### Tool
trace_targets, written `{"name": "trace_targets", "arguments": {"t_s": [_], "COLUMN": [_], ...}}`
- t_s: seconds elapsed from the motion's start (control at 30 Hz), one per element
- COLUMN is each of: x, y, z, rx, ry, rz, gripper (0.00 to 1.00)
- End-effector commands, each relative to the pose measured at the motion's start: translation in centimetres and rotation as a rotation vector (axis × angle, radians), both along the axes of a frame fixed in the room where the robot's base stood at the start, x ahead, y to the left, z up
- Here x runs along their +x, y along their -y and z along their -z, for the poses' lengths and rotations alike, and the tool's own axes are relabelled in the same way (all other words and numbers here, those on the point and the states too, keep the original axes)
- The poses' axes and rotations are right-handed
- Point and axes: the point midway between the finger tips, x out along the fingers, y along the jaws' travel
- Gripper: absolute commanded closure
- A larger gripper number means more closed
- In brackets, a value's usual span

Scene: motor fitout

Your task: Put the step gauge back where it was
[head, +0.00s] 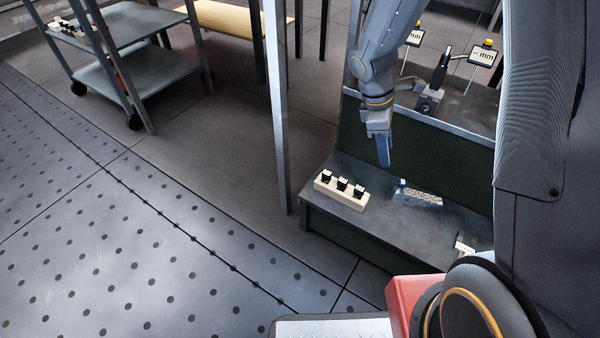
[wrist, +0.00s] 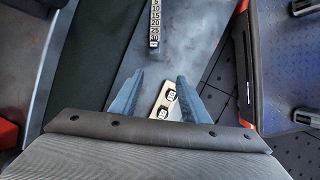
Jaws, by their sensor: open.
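The step gauge, a narrow strip with a column of rising numbers, lies on the grey bench top in the wrist view (wrist: 155,22). It appears to be the blue-grey piece with a pale marked face in the head view (head: 420,196). My gripper (head: 384,150) points down above the bench, behind and left of that piece. Its blue fingers (wrist: 160,77) are apart with nothing held between them. The gauge lies beyond the fingertips in the wrist view, apart from them.
A pale block with three black-topped pieces (head: 328,189) stands on the bench's left end. A small white-labelled piece (head: 463,248) sits near my arm at right. The bench (head: 380,222) has a raised dark back panel (head: 420,155). A metal post (head: 277,110) stands at left.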

Motion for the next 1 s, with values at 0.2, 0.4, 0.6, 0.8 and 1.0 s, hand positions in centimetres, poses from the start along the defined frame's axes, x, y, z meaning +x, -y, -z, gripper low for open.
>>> {"name": "trace_targets", "arguments": {"t_s": [0.2, 0.4, 0.6, 0.8, 1.0], "x": [-4.8, -11.6, -19.3, -24.5, -25.9], "y": [-9.2, -16.2, -21.3, -23.6, -24.2], "z": [-7.7, -12.9, -16.7, -18.5, -18.8], "rx": [0.098, 0.220, 0.347, 0.423, 0.442], "ry": [0.114, 0.160, 0.146, 0.105, 0.089], "rz": [0.211, 0.412, 0.596, 0.713, 0.748], "gripper": [0.58, 0.58, 0.58, 0.58, 0.58]}}
